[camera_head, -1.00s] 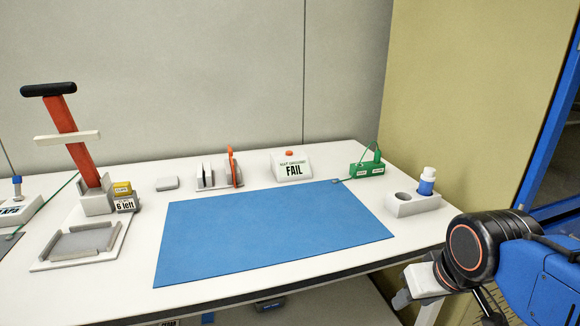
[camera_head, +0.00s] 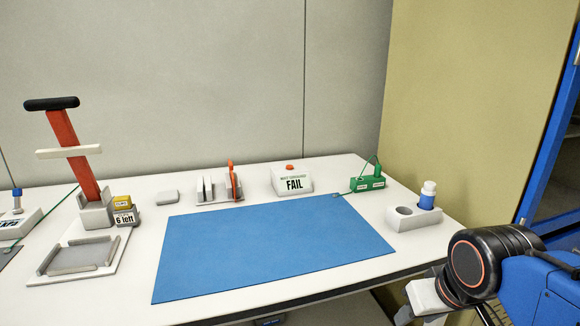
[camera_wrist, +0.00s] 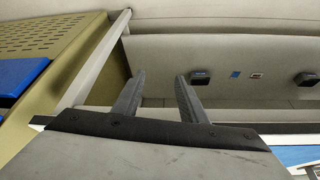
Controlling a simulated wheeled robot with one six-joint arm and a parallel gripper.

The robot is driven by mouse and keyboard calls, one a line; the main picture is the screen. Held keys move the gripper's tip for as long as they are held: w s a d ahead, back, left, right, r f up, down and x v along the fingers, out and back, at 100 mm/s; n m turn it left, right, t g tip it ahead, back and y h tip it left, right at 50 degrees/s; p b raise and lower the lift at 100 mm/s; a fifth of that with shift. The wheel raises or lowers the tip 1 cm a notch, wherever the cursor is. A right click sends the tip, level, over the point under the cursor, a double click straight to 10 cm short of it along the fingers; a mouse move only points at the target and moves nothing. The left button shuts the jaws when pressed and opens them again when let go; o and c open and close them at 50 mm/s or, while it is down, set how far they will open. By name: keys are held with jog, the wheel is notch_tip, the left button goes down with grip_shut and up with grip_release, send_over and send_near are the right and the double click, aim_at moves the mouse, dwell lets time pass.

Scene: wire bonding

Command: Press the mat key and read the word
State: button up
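The mat tester is a white sloped box (camera_head: 291,181) at the back of the bench, with an orange key (camera_head: 290,168) on top. Its front reads "MAT GROUND" in small print and "FAIL" in large letters. A blue mat (camera_head: 265,245) lies flat in front of it. A cord runs from the mat's back right corner to a green block (camera_head: 368,184). My gripper is low at the right front, off the bench edge and far from the key. In the wrist view my gripper (camera_wrist: 157,90) has its two fingers apart with nothing between them.
A press with a red lever (camera_head: 73,150) and a grey tray stands at left, beside a "6 left" box (camera_head: 125,218). A slotted holder (camera_head: 217,190) sits left of the tester. A white holder with a blue bottle (camera_head: 427,200) stands at right. The mat's top is clear.

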grip_shut()
dwell(1.5)
